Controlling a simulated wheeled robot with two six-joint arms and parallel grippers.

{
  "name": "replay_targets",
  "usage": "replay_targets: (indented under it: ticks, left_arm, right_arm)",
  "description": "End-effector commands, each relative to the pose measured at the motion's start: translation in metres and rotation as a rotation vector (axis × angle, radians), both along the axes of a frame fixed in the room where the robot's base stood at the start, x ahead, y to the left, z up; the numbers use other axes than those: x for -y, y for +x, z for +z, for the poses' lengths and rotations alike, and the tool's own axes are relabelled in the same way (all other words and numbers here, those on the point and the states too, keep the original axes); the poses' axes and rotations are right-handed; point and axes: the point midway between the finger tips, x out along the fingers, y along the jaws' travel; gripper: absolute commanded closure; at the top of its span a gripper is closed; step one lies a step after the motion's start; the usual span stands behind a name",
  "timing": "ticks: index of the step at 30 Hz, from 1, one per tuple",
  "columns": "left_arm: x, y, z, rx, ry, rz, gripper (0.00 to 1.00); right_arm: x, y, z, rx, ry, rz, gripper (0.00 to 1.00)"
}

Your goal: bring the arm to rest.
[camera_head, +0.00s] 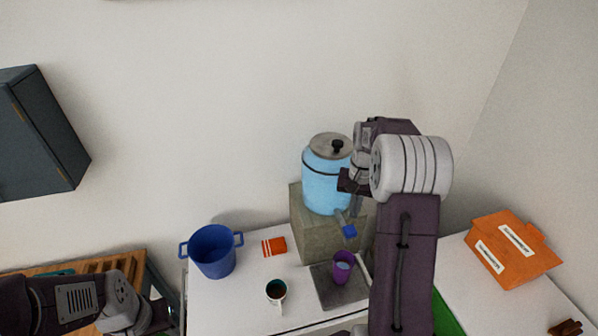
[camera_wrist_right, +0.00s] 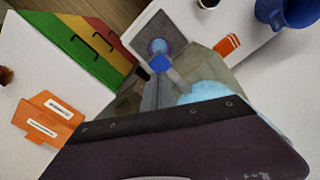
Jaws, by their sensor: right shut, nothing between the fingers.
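My right arm rises from the bottom right in the head view and bends over at the top. Its gripper (camera_head: 350,182) is shut and empty, in front of the blue drink dispenser (camera_head: 322,185) in the picture; the gap between them is hard to judge. My left arm lies low at the left edge, with its gripper (camera_head: 156,318) partly cut off, so its jaws are unclear. The right wrist view looks down past my dark wrist onto the dispenser's blue tap (camera_wrist_right: 161,63) and a purple cup (camera_wrist_right: 157,47).
The dispenser stands on a stone block (camera_head: 312,232), with the cup on a grey tray (camera_head: 325,286) below. A blue pot (camera_head: 212,252), orange packet (camera_head: 274,246) and dark-filled mug (camera_head: 276,291) stand left. An orange folder-like item (camera_head: 512,250) lies right. A dark cabinet (camera_head: 38,135) hangs upper left.

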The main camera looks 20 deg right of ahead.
Motion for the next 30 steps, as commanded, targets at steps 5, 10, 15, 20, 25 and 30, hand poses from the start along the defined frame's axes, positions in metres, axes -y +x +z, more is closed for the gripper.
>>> replay_targets:
  ticks: [5,10,15,20,25,30]
  left_arm:
    - [0.000,0.000,-0.018,0.000,0.000,0.000,0.64]
    - [0.000,0.000,-0.073,0.000,0.000,0.000,0.64]
    - [0.000,0.000,-0.108,0.000,0.000,0.000,0.64]
    - [0.000,0.000,-0.107,0.000,0.000,0.000,0.64]
    - [0.000,0.000,-0.106,0.001,0.000,0.000,0.64]
    - [0.000,0.000,-0.106,0.001,0.000,0.000,0.64]
  right_arm:
    - [-0.016,0.010,-0.010,0.020,-0.008,0.047,1.00]
    - [-0.101,-0.015,-0.047,0.027,-0.005,0.245,1.00]
    - [-0.166,-0.085,-0.109,0.040,0.003,0.465,1.00]
    - [-0.177,-0.138,-0.141,0.053,0.002,0.567,1.00]
    - [-0.176,-0.135,-0.149,0.108,-0.016,0.608,1.00]
    - [-0.176,-0.134,-0.150,0.108,-0.016,0.612,1.00]
